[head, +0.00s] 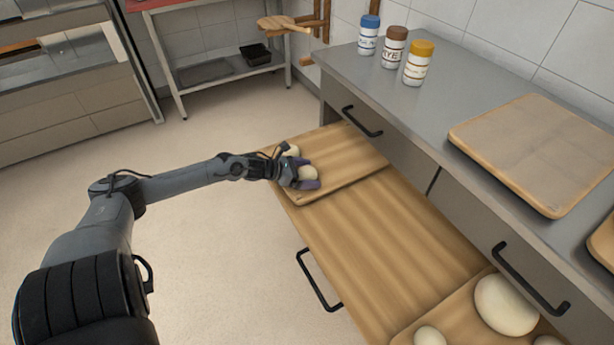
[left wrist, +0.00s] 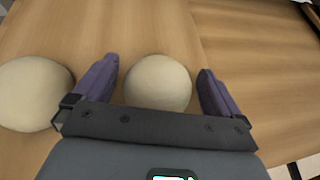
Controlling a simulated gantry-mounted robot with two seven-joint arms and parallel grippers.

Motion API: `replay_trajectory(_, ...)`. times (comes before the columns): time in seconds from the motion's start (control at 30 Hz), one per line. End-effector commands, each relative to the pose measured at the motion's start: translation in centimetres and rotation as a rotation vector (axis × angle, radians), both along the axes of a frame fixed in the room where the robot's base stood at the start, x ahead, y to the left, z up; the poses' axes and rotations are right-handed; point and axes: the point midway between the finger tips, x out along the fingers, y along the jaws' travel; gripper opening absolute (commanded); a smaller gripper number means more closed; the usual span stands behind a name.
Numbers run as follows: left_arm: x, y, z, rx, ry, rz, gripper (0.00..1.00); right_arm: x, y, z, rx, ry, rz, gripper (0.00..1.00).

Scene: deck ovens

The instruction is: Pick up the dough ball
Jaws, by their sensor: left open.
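A pale round dough ball (left wrist: 158,83) lies on a wooden board between the two purple fingers of my left gripper (left wrist: 160,84). The fingers stand apart with a gap on each side of the ball. In the head view the left gripper (head: 309,173) is at the far left of the pull-out wooden surface, with the dough ball (head: 307,173) between its fingers. A second dough ball (left wrist: 34,93) lies left of the gripper in the left wrist view. It also shows partly behind the gripper in the head view (head: 292,151). My right gripper is not in view.
The wooden board (head: 345,160) lies on the pull-out surface (head: 400,240), whose middle is clear. Another board at lower right holds a large dough ball (head: 506,305) and smaller ones. The grey counter (head: 450,100) with jars (head: 394,47) and an empty board (head: 535,150) rises behind.

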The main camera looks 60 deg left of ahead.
Motion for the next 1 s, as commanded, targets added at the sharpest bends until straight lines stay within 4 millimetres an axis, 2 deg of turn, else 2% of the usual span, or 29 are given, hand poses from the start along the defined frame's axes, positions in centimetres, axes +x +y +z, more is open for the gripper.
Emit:
replay_trajectory(0.07,0.0,0.0,0.0,0.0,0.0,0.0,0.99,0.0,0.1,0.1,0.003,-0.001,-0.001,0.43)
replay_trajectory(0.43,0.0,0.0,0.0,0.0,0.0,0.0,0.44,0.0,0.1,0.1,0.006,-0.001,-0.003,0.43)
replay_trajectory(0.77,0.0,0.0,0.3,0.0,0.0,0.0,0.42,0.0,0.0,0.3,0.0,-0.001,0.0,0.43)
replay_trajectory(1.0,-0.1,0.0,2.1,0.001,0.001,0.0,0.42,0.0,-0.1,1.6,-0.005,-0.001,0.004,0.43)
